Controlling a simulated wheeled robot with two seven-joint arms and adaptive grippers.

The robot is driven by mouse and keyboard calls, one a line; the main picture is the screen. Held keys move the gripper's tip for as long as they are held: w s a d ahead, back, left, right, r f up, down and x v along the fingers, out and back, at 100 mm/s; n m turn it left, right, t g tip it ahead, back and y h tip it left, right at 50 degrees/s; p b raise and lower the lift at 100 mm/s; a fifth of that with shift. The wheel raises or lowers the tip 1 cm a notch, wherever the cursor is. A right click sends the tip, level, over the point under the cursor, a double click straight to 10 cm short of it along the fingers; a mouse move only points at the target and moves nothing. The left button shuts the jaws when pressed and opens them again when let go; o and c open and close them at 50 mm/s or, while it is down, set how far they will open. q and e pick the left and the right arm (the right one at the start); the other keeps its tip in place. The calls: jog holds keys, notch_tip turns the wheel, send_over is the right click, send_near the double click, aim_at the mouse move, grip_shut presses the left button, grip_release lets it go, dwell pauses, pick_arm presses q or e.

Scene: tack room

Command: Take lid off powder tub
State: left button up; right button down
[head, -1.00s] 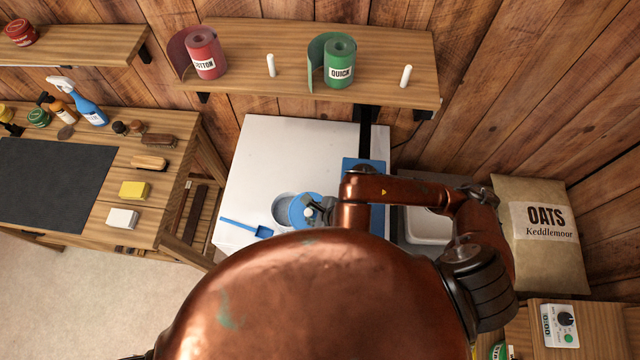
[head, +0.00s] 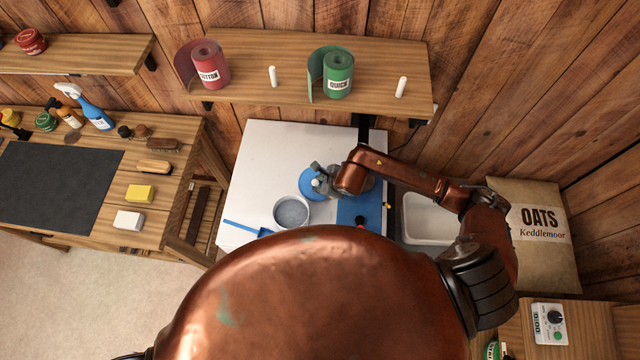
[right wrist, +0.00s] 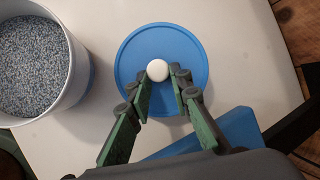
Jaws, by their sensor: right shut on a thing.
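The powder tub (head: 291,211) stands open on the white top, with speckled blue-grey powder inside. It also shows at the left of the right wrist view (right wrist: 38,62). The round blue lid (head: 312,184) with a white knob is behind and right of the tub, apart from it. My right gripper (head: 319,180) is shut on the lid's knob. In the right wrist view the gripper's green-faced fingers (right wrist: 166,84) close against the white knob at the middle of the lid (right wrist: 184,43). I cannot tell whether the lid touches the white top. My left gripper is not in view.
A blue scoop (head: 247,228) lies left of the tub. A blue mat (head: 352,212) is at the right side of the white top (head: 262,165). A grey-white basin (head: 428,222) and an oats sack (head: 535,230) stand farther right. The back left of the white top is clear.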

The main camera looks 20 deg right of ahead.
jog(key=shift+w+f, duration=0.1)
jog(key=shift+f, duration=0.45)
jog(key=shift+w+d+p, duration=0.1)
jog(key=shift+w+p, duration=0.05)
jog(key=shift+p, duration=0.15)
jog(key=shift+w+r+g+p, duration=0.1)
jog(key=shift+g+p, duration=0.25)
jog(key=shift+g, duration=0.15)
jog(key=shift+w+d+m+g+y+p, duration=0.1)
jog(key=shift+w+m+g+y+p, duration=0.15)
jog(key=shift+g+y+p, duration=0.5)
jog(key=shift+s+f+g, duration=0.15)
jog(key=shift+f+g, duration=0.15)
jog(key=shift+g, duration=0.05)
jog(key=shift+f, duration=1.2)
jog(key=c, duration=1.8)
grip_release()
jog(key=shift+o, duration=0.2)
jog(key=shift+r, duration=0.1)
